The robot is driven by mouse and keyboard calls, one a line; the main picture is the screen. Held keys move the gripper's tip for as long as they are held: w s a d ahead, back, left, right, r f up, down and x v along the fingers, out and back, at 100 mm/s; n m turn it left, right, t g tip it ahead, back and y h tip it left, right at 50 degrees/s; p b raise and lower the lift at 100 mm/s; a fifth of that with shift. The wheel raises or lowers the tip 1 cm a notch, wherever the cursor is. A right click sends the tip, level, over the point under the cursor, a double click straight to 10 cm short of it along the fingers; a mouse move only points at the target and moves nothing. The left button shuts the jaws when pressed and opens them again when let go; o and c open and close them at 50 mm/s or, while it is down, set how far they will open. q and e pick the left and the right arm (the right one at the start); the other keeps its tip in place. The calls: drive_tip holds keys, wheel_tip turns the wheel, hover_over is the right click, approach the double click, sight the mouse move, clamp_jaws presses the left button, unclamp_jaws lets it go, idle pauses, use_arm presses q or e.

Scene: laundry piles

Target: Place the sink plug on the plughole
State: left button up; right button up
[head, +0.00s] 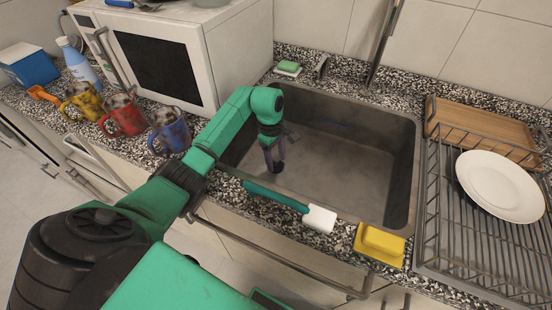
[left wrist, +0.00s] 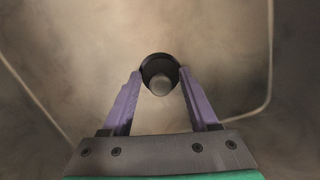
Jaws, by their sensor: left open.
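My left gripper (head: 275,160) reaches down into the grey sink basin (head: 345,165), in its left part. In the left wrist view its two purple fingers (left wrist: 160,78) stand apart, so it is open. Between the fingertips is a dark round piece with a paler knob-like centre, which looks like the sink plug (left wrist: 158,66). I cannot tell whether the fingertips touch it. The plughole cannot be made out separately; it may be hidden under or behind this dark piece. In the head view the gripper hides this spot. My right gripper is not in view.
A brush (head: 290,204) and a yellow sponge (head: 380,244) lie along the sink's front edge. A drying rack (head: 434,180) with a white plate (head: 500,186) stands right. Mugs (head: 122,115) and a microwave (head: 165,60) stand left. The rest of the basin floor looks clear.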

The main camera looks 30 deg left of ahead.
use_arm(q)
drive_tip(key=shift+r, duration=0.25)
wheel_tip(320, 180, up, 12)
drive_tip(key=a+b, duration=0.1)
drive_tip(key=b, duration=0.1)
drive_tip(key=shift+w+a+f, duration=0.15)
drive_tip(key=shift+a, duration=0.1)
